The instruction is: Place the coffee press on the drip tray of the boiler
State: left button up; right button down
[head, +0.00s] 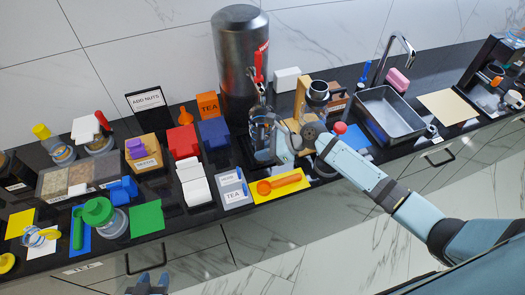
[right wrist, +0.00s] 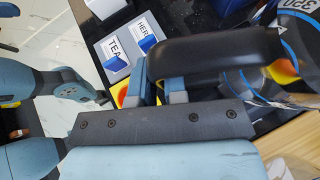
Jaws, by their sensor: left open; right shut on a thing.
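The coffee press (head: 261,131) is a glass jug with a black handle, upright in front of the boiler's red tap. The silver boiler (head: 240,55) stands against the wall. A dark drip tray (head: 243,152) lies below the tap, mostly hidden by the press and my gripper; I cannot tell whether the press touches it. My right gripper (head: 283,147) is shut on the press handle. The right wrist view shows the black handle (right wrist: 215,50) at the fingers (right wrist: 165,88) and the marked glass body (right wrist: 288,70). My left gripper (head: 148,284) is open and empty at the bottom edge, below the counter.
A wooden stand (head: 303,100) with a dark cup is close on the right, and a sink (head: 390,112) lies further right. Boxes and jars crowd the left.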

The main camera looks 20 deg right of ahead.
jog(key=shift+f, duration=0.55)
jog(key=c, duration=1.3)
grip_release()
jog(key=shift+a+f, duration=0.1)
jog(key=shift+f, duration=0.15)
jog(key=shift+a+f, duration=0.1)
jog(key=shift+f, duration=0.25)
jog(key=shift+r, duration=0.1)
